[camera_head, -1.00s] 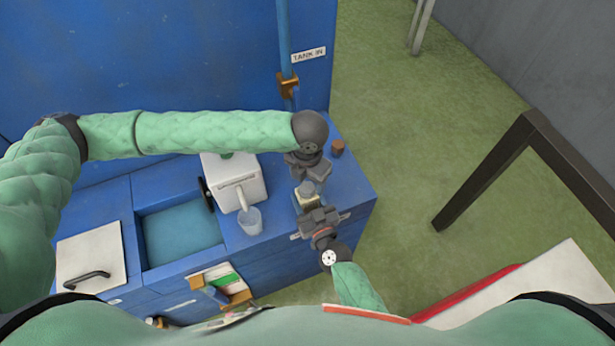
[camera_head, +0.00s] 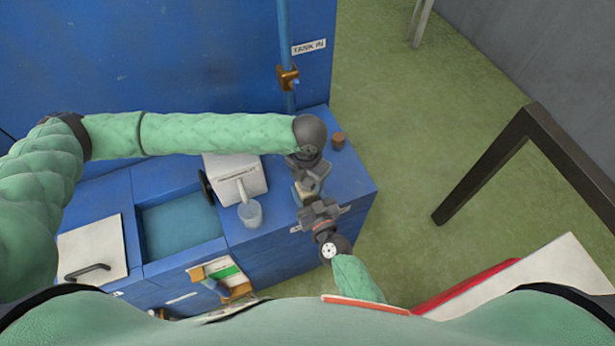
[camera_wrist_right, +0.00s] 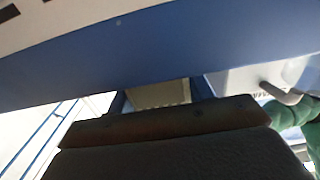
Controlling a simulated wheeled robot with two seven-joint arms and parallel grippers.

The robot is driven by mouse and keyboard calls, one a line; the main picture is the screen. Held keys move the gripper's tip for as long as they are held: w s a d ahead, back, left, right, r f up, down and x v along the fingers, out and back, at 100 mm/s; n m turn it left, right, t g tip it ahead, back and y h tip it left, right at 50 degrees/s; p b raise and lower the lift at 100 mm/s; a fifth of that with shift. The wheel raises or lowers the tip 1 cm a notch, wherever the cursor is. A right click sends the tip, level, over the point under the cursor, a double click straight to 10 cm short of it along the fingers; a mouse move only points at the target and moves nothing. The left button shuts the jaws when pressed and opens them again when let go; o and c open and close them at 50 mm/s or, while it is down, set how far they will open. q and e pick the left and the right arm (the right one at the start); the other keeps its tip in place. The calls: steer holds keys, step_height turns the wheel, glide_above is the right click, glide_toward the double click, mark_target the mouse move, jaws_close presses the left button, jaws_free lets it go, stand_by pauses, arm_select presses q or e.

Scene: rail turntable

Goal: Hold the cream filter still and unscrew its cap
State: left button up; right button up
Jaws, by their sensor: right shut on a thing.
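The cream filter (camera_head: 298,196) stands on the blue counter near its right front corner, mostly hidden between my two grippers. A small cream patch also shows in the right wrist view (camera_wrist_right: 158,93), probably the filter. My right gripper (camera_head: 316,204) comes from the front and is shut on the filter's body. My left gripper (camera_head: 306,178) points down from above, right over the filter's top. The cap is hidden or merges with the grey fingers there, so I cannot tell whether the left fingers touch it or are shut.
On the counter (camera_head: 345,182) stand a white machine with a spout (camera_head: 232,172), a clear cup (camera_head: 250,213) and a small brown cylinder (camera_head: 338,139). A blue basin (camera_head: 182,228) lies left. A blue pipe (camera_head: 285,35) rises behind.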

arm_select(q)
steer(key=c, duration=1)
steer(key=n, duration=0.4)
steer(key=shift+n, duration=1)
steer(key=n, duration=0.3)
steer(key=shift+n, duration=0.3)
steer(key=shift+a+n, duration=0.1)
steer(key=shift+n, duration=1.1)
steer(key=shift+n, duration=1.2)
steer(key=n, duration=0.3)
steer(key=shift+n, duration=0.3)
